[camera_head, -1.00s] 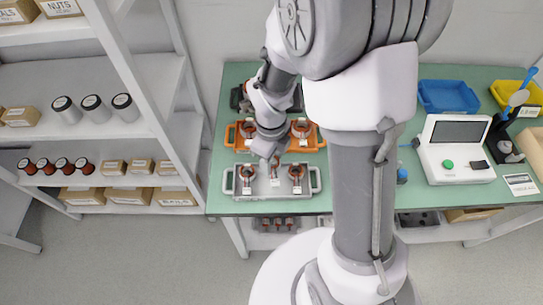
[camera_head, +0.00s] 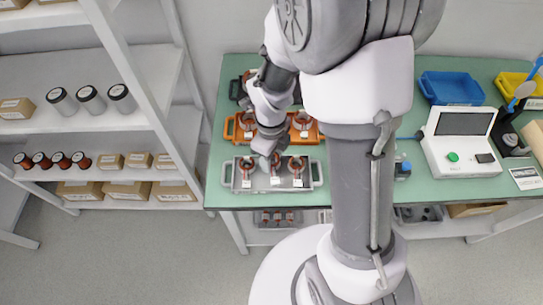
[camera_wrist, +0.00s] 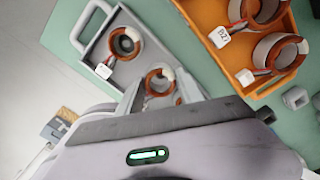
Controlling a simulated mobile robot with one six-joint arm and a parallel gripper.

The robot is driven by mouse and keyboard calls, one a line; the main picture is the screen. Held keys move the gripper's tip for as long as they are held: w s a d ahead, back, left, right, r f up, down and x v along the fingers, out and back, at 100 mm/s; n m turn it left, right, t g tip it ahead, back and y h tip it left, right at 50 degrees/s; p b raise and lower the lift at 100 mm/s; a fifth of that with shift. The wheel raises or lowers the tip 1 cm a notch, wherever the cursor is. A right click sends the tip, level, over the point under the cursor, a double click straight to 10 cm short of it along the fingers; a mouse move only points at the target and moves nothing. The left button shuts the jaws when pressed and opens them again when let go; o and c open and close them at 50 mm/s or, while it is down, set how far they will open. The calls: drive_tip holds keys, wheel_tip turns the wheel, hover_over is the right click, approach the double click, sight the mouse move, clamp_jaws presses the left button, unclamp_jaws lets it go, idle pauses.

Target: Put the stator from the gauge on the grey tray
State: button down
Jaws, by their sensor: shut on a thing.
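The grey tray (camera_head: 234,186) lies at the front left of the green table. A copper-and-white stator (camera_head: 247,167) stands at its left end and another stator (camera_head: 297,168) at its right end. My gripper (camera_wrist: 160,92) is shut on a stator (camera_wrist: 160,78) between these two, at the middle of the tray; its white tag shows in the head view (camera_head: 275,181). I cannot tell whether the held stator touches the tray floor. The gauge is likely the white device with a screen (camera_head: 459,145) at the right, with no stator seen on it.
An orange tray (camera_head: 236,131) with tagged stators lies just behind the grey tray. A blue bin (camera_head: 450,88) and a yellow bin (camera_head: 511,84) stand at the back right. A shelf rack (camera_head: 150,95) stands left of the table. Open floor lies in front.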

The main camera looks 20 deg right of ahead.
drive_tip(key=shift+f+b, duration=0.65)
drive_tip(key=shift+b, duration=0.05)
drive_tip(key=c, duration=0.9)
unclamp_jaws()
drive_tip(key=shift+r, duration=0.1)
drive_tip(key=shift+c, duration=0.2)
drive_tip(key=shift+r+p, duration=1.8)
drive_tip(key=shift+r, duration=0.75)
drive_tip(key=o, duration=0.6)
drive_tip(key=shift+c, duration=0.2)
